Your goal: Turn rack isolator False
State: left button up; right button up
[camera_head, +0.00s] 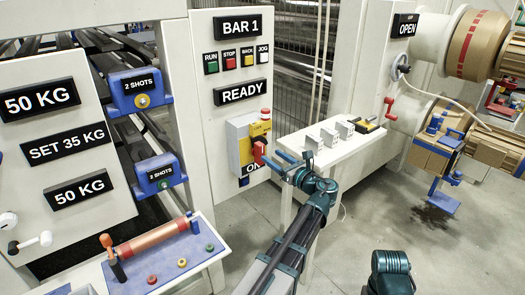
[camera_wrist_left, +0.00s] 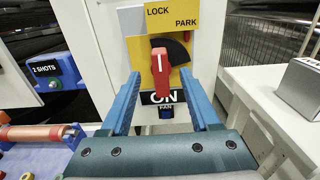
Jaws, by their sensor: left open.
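The rack isolator is a red handle (camera_head: 258,151) on a yellow plate (camera_head: 259,128), fixed to a grey-white box on the panel's lower front. In the left wrist view the red handle (camera_wrist_left: 162,76) points down to the ON label (camera_wrist_left: 163,97); LOCK and PARK are printed above. My left gripper (camera_head: 279,161) is open just in front of the isolator, close to the handle. In the left wrist view its two blue fingers stand either side of the handle, apart from it, with nothing held.
The white panel (camera_head: 205,95) carries BAR 1 and READY signs and several push buttons. A white table (camera_head: 340,155) with grey blocks stands right of the isolator. A red roller (camera_head: 150,239) on a blue base lies lower left. Open floor is at right.

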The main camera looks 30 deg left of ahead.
aim_at(263, 150)
pick_arm(q)
jog(key=x, duration=0.6)
jog(key=shift+w+a, duration=0.1)
jog(key=shift+a, duration=0.15)
grip_shut()
